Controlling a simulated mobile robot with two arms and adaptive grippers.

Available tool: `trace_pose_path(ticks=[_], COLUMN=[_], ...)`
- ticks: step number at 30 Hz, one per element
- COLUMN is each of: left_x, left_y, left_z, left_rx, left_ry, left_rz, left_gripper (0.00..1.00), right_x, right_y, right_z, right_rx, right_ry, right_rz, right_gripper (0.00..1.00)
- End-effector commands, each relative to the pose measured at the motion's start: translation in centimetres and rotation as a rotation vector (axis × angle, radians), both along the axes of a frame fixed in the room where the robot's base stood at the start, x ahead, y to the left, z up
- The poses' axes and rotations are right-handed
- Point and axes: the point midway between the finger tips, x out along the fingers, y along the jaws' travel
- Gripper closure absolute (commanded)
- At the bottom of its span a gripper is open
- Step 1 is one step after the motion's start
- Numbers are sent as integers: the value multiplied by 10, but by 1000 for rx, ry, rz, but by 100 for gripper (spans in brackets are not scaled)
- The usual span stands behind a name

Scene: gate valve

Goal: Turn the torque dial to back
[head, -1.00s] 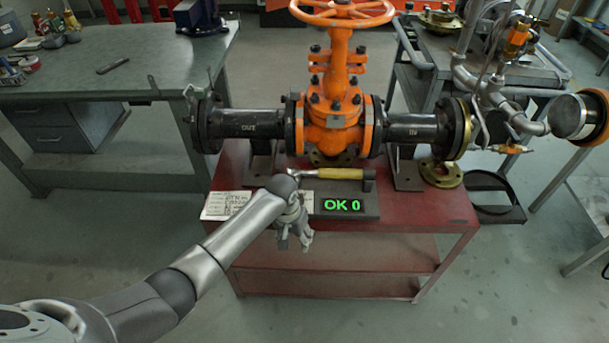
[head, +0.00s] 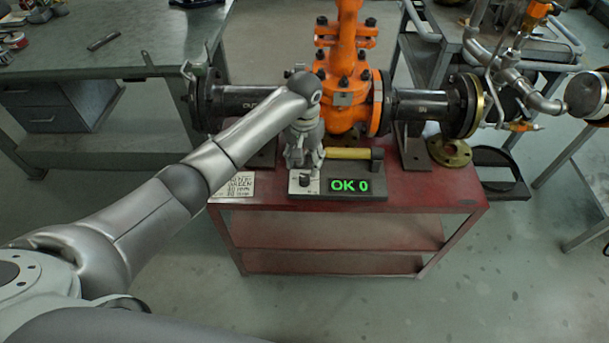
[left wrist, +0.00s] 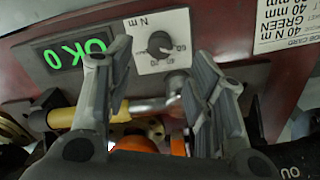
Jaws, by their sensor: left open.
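The torque dial is a small dark knob (left wrist: 160,43) on a white plate marked "N m", with numbers around it. In the head view the dial (head: 304,178) shows just in front of my left gripper. My left gripper (head: 304,163) hangs over the dark tool station, fingers pointing down. In the left wrist view the gripper (left wrist: 155,75) is open, its fingers spread to either side, with the dial between and beyond their tips. I see no contact with the dial. The station's display (head: 350,186) reads "OK 0" in green.
A yellow-handled tool (head: 348,153) lies along the back of the station. Behind it stands the orange gate valve (head: 343,95) with black pipes. A job card (head: 234,185) lies left on the red cart (head: 440,195). The cart's front right top is mostly clear.

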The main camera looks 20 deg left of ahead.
Motion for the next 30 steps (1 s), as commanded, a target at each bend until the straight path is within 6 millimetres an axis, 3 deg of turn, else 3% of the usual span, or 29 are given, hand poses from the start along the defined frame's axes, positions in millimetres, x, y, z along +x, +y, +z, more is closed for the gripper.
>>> trace_pose_path(ticks=[3,10,23,30], left_x=[-1,0,0,0], left_y=[0,0,0,0], left_z=[-25,-59,-70,-70], left_rx=[0,0,-1,-1], left_ry=[3,1,-1,-1], left_rz=[1,0,-1,-1], left_gripper=[51,51,51,80], right_x=[3,3,2,2], right_y=[0,1,7,7], right_z=[-1,-3,-4,-4], right_rx=[1,1,8,8], right_ry=[-4,-5,-3,-2], right_rz=[0,-1,-2,-1], right_gripper=[60,60,60,60])
